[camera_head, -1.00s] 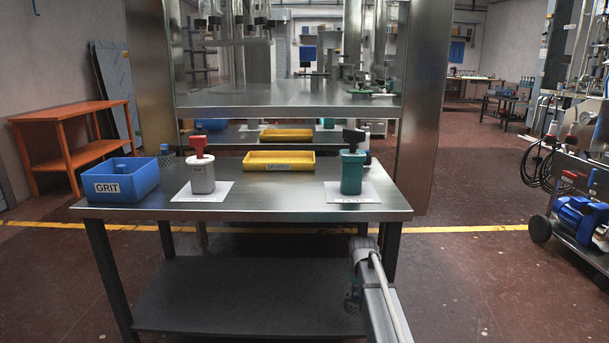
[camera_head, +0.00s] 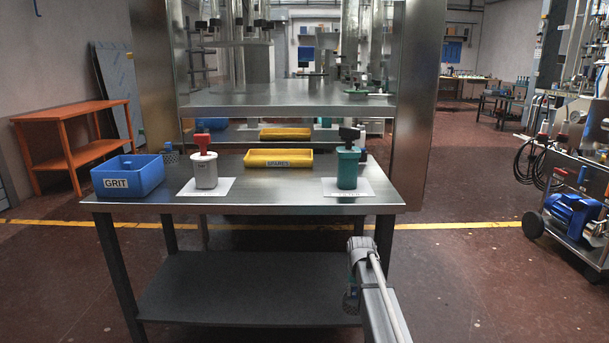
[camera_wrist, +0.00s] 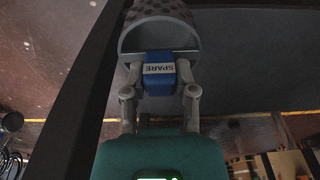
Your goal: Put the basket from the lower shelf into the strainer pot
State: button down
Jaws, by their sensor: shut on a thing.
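My gripper (camera_wrist: 160,75) is shut on the blue block, marked SPARE, of a grey mesh basket (camera_wrist: 158,18). In the head view the basket (camera_head: 350,303) shows only partly beside my arm, low near the lower shelf's (camera_head: 230,290) right front. Whether it is clear of the shelf is hard to tell. No other thing shows on that shelf. On the tabletop (camera_head: 260,195) stand a whitish pot (camera_head: 206,174) with a red handle and a teal pot (camera_head: 347,171) with a black handle, each on a white sheet. I cannot tell which is the strainer pot.
A blue bin (camera_head: 127,183) marked GRIT holds something blue at the table's left. A small grey mesh piece (camera_head: 170,157) stands behind it. A yellow tray (camera_head: 278,158) lies at the back middle. The table's front middle is clear.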

jog(key=shift+r+p, duration=2.55)
jog(key=shift+r, duration=0.2)
jog(key=shift+s, duration=0.15)
